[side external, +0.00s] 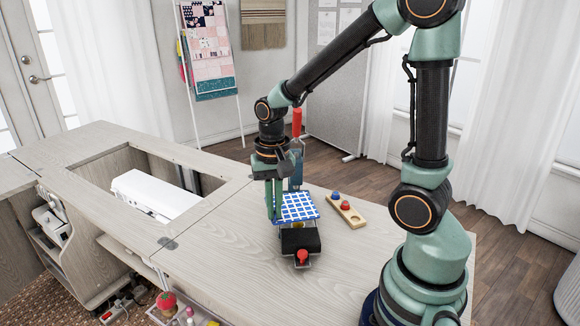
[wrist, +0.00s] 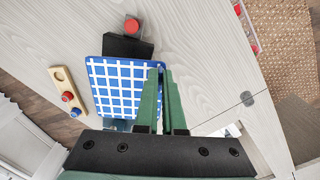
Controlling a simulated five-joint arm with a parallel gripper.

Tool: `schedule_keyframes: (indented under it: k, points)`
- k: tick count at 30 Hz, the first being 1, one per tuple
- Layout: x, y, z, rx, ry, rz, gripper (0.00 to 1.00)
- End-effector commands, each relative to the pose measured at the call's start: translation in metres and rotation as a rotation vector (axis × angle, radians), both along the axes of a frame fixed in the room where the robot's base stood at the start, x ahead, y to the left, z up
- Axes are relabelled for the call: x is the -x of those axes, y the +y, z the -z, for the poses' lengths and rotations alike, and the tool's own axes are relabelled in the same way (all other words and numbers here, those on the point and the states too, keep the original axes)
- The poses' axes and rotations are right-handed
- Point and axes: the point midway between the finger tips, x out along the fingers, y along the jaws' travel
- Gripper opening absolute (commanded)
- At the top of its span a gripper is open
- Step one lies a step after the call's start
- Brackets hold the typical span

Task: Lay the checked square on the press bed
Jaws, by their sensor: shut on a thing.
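The checked square (side external: 297,207), blue with a white grid, is in my gripper (side external: 273,214), which is shut on its left edge in the side view. The square looks roughly level and sits above the back part of the small black press (side external: 301,241). Whether it touches the press is hard to tell. In the wrist view the square (wrist: 120,88) lies left of the green fingers (wrist: 165,72), held at its right edge. It hides much of the press there; a dark end (wrist: 125,46) and red knob (wrist: 131,25) show beyond it.
A clear bottle with a red top (side external: 296,160) stands close behind the square. A wooden strip with red and blue knobs (side external: 350,213) lies to the right. A white machine (side external: 152,193) sits in the cabinet opening at left. The tabletop in front (side external: 230,260) is clear.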

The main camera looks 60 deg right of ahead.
Motion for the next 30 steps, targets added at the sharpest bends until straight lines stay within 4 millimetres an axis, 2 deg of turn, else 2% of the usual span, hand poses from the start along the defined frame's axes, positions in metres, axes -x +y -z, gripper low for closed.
schedule_keyframes:
  k: [3, 7, 21, 30]
  points:
    - [0.005, -0.008, 0.007, -0.001, 0.001, 0.121, 0.0]
    - [0.007, -0.011, 0.012, 0.0, 0.001, 0.178, 0.0]
    - [0.007, -0.011, 0.047, 0.0, 0.003, 0.182, 0.0]
    - [0.007, -0.011, 0.054, 0.0, 0.0, 0.182, 0.0]
